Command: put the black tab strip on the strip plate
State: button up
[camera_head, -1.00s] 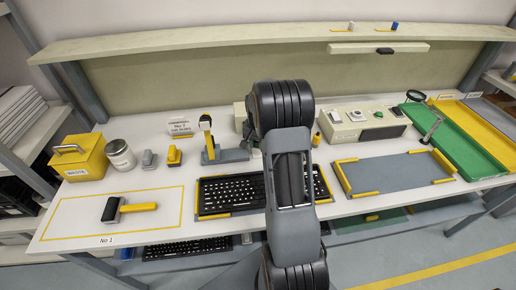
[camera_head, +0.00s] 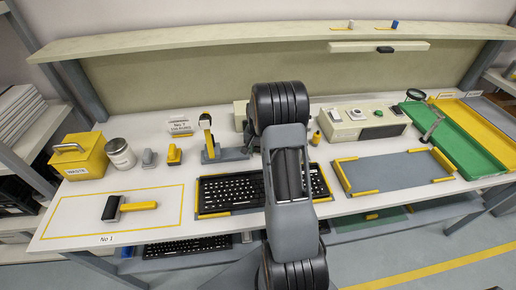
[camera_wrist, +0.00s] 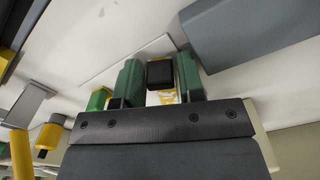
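In the wrist view my gripper (camera_wrist: 160,82) has its two green fingers close on both sides of a small black block, which appears to be the tab of the black tab strip (camera_wrist: 160,74). A yellow and white part shows under the block, between the fingers. In the head view my arm hides the fingertips and the strip; only part of my gripper shows behind the arm, above the keyboard. I cannot tell for certain which thing is the strip plate; a thin pale edge crosses the white surface beyond the fingers in the wrist view.
A grey block (camera_wrist: 250,30) is close right of the fingers in the wrist view.

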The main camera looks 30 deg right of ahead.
notch_tip(320, 180, up, 12)
jog(key=s+a+r+n+t, duration=0.1)
jog(key=s+a+r+n, duration=0.15)
jog(key=a+r, duration=0.3)
jog(key=s+a+r+n+t, duration=0.1)
jog(key=s+a+n+t, duration=0.2)
jog(key=s+a+n, duration=0.4)
jog(key=s+a, duration=0.8)
jog(key=s, duration=0.1)
jog(key=shift+s+a, duration=0.2)
jog(key=shift+a, duration=0.05)
jog(key=shift+a, duration=0.1)
